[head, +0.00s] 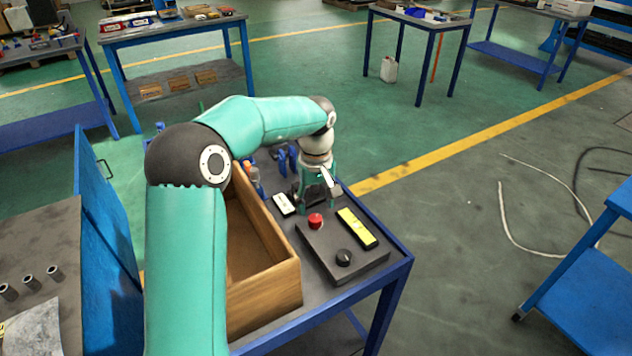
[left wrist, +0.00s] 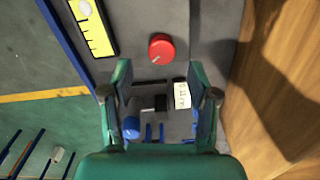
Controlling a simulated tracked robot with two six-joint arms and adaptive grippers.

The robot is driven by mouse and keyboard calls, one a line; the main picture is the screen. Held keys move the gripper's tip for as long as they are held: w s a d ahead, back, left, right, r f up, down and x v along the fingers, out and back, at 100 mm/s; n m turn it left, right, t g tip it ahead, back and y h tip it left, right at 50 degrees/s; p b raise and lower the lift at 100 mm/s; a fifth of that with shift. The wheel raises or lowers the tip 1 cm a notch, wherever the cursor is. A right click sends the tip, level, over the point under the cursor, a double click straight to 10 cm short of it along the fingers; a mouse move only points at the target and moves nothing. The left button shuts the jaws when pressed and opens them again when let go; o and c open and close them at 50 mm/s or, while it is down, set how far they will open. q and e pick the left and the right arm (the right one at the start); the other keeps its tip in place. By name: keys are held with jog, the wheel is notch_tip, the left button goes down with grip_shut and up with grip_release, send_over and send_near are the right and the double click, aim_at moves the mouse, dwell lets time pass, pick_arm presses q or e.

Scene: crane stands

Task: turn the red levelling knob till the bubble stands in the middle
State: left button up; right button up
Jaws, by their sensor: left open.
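The red levelling knob (head: 315,221) sits on a dark grey plate (head: 328,268) on the blue-framed table. In the left wrist view the knob (left wrist: 161,47) shows a pale pointer line. A yellow level (head: 357,228) in a black frame lies beside it; it also shows in the left wrist view (left wrist: 93,27), partly cut off. My left gripper (head: 314,200) is just behind the knob, pointing down. In the left wrist view its fingers (left wrist: 159,78) are open and empty, with the knob beyond the tips, apart from them. My right gripper is out of view.
A small white-faced device (head: 284,204) lies left of the gripper. An open wooden box (head: 265,297) stands close on the left. Blue-handled tools (head: 286,157) stand behind.

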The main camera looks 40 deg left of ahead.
aim_at(316, 217)
pick_arm(q)
notch_tip(316, 217, up, 7)
dwell(0.3)
dwell(0.4)
